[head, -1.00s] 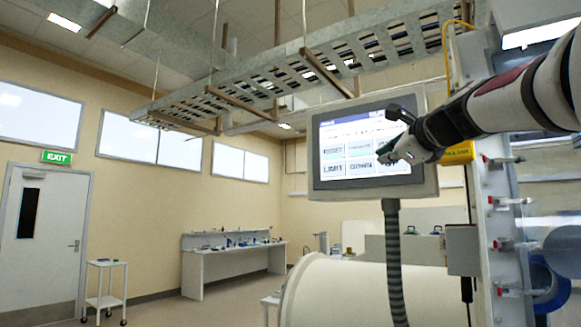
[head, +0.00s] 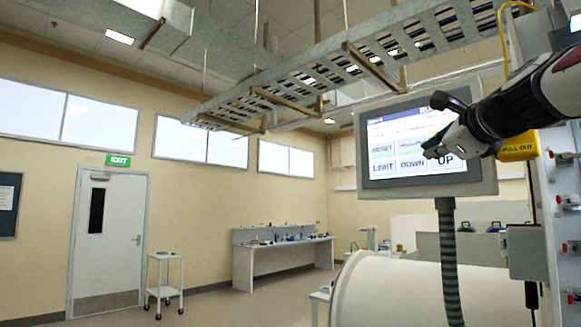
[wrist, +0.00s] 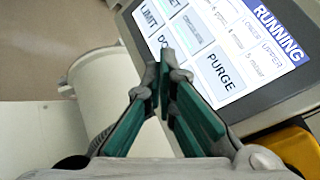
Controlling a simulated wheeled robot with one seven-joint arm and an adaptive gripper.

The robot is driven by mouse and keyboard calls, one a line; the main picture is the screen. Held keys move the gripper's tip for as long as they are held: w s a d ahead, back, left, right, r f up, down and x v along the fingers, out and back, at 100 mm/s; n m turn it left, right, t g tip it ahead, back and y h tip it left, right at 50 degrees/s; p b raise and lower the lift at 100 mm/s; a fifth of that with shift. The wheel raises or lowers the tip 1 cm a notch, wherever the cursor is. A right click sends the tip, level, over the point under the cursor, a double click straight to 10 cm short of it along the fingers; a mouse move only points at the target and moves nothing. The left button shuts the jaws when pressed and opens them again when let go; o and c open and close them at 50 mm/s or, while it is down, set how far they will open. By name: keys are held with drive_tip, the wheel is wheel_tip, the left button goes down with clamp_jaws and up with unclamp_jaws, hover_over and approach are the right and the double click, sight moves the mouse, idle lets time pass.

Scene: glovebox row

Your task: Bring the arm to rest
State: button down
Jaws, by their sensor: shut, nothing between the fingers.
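My gripper (head: 436,149) is at the right of the head view, in front of the touch panel (head: 488,180). The panel's lit screen has a blue header and buttons, among them LIMIT, DOWN and UP. My gripper and wrist cover part of the screen's right side. In the wrist view my gripper's fingers (wrist: 160,85) are closed together at the tips with nothing between them. The panel (wrist: 290,97) also shows there, with a RUNNING header and a PURGE button. I cannot tell whether the fingertips touch the screen.
A ribbed hose (head: 448,250) runs below the panel, before a white cylinder (head: 385,290). A cart (head: 165,290) and a workbench (head: 245,270) stand farther back. Floor to the left is open.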

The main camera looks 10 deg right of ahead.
idle(0.8)
drive_tip(key=s+a+f+n+g+y, duration=0.2)
drive_tip(key=s+a+f+n+g, duration=0.15)
drive_tip(key=a+f+n, duration=0.5)
drive_tip(key=s+a+f+n+g+y, duration=0.1)
drive_tip(key=s+a+f+n+g, duration=0.35)
drive_tip(key=f, duration=0.75)
drive_tip(key=s+a+f+n+g, duration=0.2)
drive_tip(key=s+f+n, duration=0.5)
drive_tip(key=f, duration=0.3)
drive_tip(key=s+a+f+n+g+h, duration=0.1)
drive_tip(key=s+a+f+n, duration=0.2)
drive_tip(key=s+f+n, duration=0.4)
wheel_tip(320, 180, down, 4)
drive_tip(key=shift+s+f+g, duration=0.1)
drive_tip(key=shift+s+g, duration=0.3)
drive_tip(key=shift+s, duration=0.6)
